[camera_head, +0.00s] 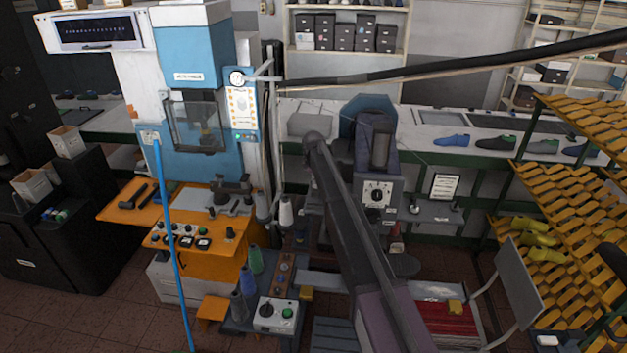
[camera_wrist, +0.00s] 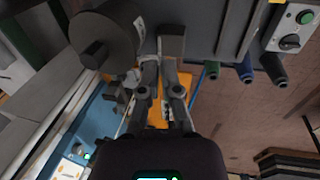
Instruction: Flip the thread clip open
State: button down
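I cannot make out the thread clip for certain in either view. My gripper (camera_wrist: 160,68) reaches up from the bottom of the wrist view, its two dark fingers close together at their tips. A narrow gap shows between the fingers, with orange behind it. Their tips overlap a grey machine part, so I cannot tell how far they are apart or whether they touch it. In the head view my arm crosses the middle, and the gripper cannot be made out there.
A green spool (camera_head: 256,259), a blue spool (camera_head: 248,280) and a dark spool (camera_head: 238,306) stand beside a control box (camera_head: 278,315). An orange machine console (camera_head: 190,240) is at left. A dark grey machine (camera_head: 378,150) stands behind my arm. Yellow shoe-last racks (camera_head: 580,180) fill the right.

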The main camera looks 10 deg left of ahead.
jog(key=c, duration=1.1)
grip_release()
jog(key=shift+c, duration=0.2)
jog(key=shift+w+d+f, duration=0.1)
grip_shut()
